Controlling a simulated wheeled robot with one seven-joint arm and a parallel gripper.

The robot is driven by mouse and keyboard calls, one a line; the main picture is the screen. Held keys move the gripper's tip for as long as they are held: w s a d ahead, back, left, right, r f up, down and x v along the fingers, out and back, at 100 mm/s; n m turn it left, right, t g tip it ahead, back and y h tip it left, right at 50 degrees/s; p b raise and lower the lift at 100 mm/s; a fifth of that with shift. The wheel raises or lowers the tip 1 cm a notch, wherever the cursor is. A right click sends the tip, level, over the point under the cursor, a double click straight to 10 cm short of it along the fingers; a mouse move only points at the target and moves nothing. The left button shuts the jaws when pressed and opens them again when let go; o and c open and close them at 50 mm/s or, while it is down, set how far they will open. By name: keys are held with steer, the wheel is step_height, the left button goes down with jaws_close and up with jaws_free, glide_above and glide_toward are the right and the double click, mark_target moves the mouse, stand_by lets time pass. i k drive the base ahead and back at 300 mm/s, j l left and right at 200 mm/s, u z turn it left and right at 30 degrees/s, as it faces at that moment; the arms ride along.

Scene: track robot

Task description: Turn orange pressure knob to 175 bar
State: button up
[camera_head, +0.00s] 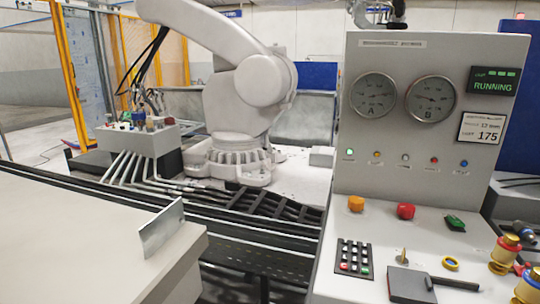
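The orange knob (356,203) is on the sloped desk of the grey control panel (350,140), at its upper left. It looks like a short round cap; no pointer or scale can be made out on it. Above it on the upright face are two round dials, gauge A (374,95) and gauge B (432,99). Their needles are too small to read exactly. A white card (483,128) at the right shows 175 in large figures. My gripper cannot be made out in this view, and nothing visible touches the orange knob.
A red knob (406,210) and a green switch (455,223) sit right of the orange knob. A keypad (354,258), a dark plate with a lever (411,285) and brass fittings (507,251) are nearer. A large white robot arm (255,80) stands behind, left.

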mark_target(356, 204)
steer(key=i+j+u, duration=0.65)
steer(key=i+j, duration=0.1)
